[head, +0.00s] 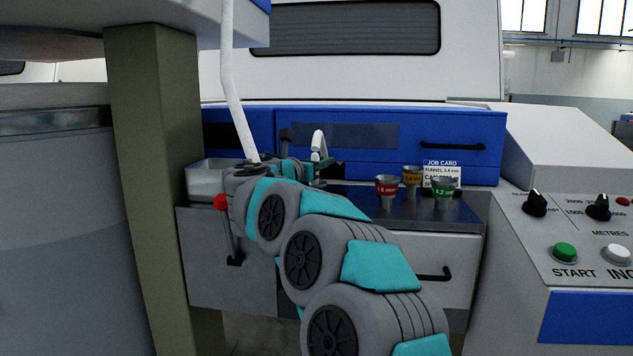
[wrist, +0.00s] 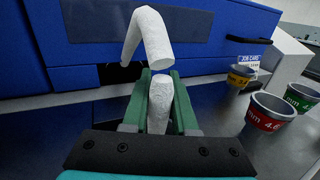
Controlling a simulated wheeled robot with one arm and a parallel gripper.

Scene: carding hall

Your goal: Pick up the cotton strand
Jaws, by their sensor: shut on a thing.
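My gripper (wrist: 160,82) has green fingers and is shut on a thick white cotton strand (wrist: 160,104) in the wrist view. The strand runs back between the fingers toward the palm. Beyond the fingertips it bends over in a hook, its free end hanging to the left. In the head view the hooked part of the strand (head: 318,138) shows above my gripper (head: 321,163), over the dark worktop (head: 450,215). My arm hides much of the gripper there. Another long white strand (head: 236,95) hangs from above at the left and goes down behind my arm.
Red (head: 387,187), yellow (head: 411,175) and green (head: 443,190) cups stand on the worktop at right, by a job card (head: 442,168). A blue panel (head: 460,128) rises behind. A post (head: 158,180) stands left, a metal bin (head: 205,178) beside it. A button console (head: 570,235) is right.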

